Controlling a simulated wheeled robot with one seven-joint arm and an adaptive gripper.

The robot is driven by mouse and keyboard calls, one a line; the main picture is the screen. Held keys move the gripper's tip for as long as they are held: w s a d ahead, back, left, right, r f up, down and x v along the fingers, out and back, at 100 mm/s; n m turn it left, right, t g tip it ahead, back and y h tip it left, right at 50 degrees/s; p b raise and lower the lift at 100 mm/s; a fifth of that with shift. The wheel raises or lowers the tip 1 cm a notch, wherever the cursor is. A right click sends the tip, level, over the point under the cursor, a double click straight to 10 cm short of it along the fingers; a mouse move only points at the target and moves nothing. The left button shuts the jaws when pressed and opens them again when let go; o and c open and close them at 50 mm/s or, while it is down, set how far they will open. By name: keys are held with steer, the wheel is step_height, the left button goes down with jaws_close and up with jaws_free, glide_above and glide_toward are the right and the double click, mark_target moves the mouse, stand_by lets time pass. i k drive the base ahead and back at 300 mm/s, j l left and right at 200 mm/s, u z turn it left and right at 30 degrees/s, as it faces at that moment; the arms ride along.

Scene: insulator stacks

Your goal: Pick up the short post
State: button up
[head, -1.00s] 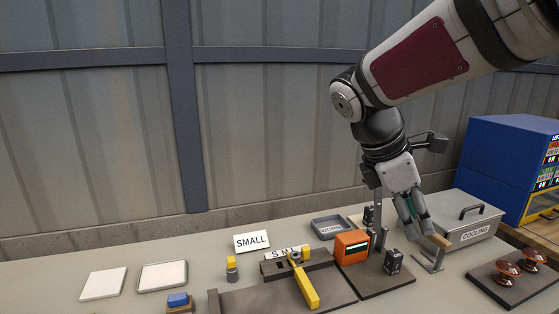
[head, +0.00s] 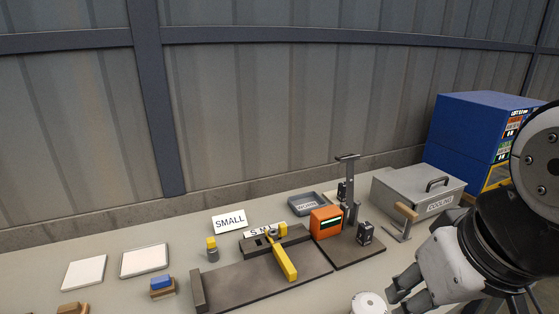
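My gripper (head: 394,299) is at the bottom right, low over the front of the bench, with its two fingers apart and pointing left. A small grey cylinder with a yellow top (head: 212,250) stands upright below the SMALL sign (head: 229,221), far left of my gripper. Nothing shows between my fingers.
A dark fixture with a yellow lever (head: 284,264) lies mid-bench. Beside it are an orange meter (head: 326,221) and an upright press (head: 352,190). The grey COOLING box (head: 418,192) and a wooden-handled tool (head: 405,214) stand behind my gripper. White pads (head: 145,261) lie left.

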mark_target(365, 235)
steer(key=i+l, duration=0.2)
steer(key=l, duration=0.15)
steer(key=i+l+z, duration=0.1)
steer(key=l, duration=0.25)
steer(key=i+l, duration=0.3)
steer(key=k+l+z, duration=0.05)
